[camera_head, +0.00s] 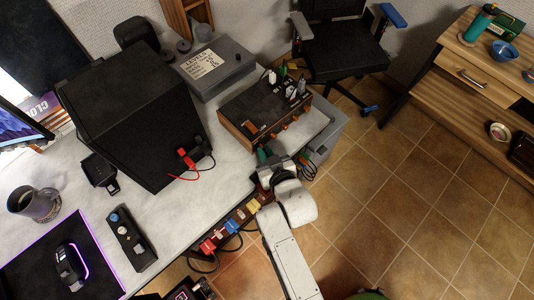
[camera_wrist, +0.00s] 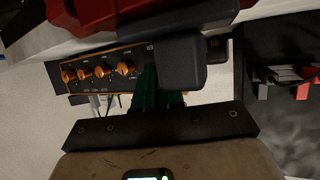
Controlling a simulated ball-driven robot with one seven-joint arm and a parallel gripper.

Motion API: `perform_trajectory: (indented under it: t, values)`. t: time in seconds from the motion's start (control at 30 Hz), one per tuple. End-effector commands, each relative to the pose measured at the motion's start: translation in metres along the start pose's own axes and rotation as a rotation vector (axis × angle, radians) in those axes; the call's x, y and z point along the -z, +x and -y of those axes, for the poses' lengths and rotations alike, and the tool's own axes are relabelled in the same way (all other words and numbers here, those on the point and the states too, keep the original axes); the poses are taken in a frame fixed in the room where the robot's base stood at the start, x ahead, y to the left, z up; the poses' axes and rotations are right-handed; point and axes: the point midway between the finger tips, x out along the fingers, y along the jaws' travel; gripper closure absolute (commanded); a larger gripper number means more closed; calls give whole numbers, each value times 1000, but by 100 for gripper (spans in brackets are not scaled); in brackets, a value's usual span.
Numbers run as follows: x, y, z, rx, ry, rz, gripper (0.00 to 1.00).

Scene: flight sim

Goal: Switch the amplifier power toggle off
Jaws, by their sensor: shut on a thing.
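The amplifier (camera_head: 262,109) is a dark box with wooden trim at the desk's right end. In the wrist view its front panel (camera_wrist: 100,72) shows a row of orange knobs and an orange border. My gripper (camera_head: 265,156) is low in front of the amplifier, near the desk edge. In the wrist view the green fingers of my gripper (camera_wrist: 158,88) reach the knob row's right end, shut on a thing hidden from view. A dark grey block (camera_wrist: 182,62) covers part of the fingers. I cannot make out the power toggle or its position.
A red part (camera_wrist: 100,14) lies close across the top of the wrist view. A large black speaker (camera_head: 125,110) and a grey case (camera_head: 225,70) stand on the desk. Red and blue plugs (camera_head: 207,246) with cables line the desk edge. The tiled floor (camera_head: 400,200) is open.

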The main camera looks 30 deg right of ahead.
Motion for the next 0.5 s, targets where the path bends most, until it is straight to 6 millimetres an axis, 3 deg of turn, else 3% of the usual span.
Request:
perform_trajectory:
  t: [0.5]
  values:
    - [-2,0,4,-73,32,3,100]
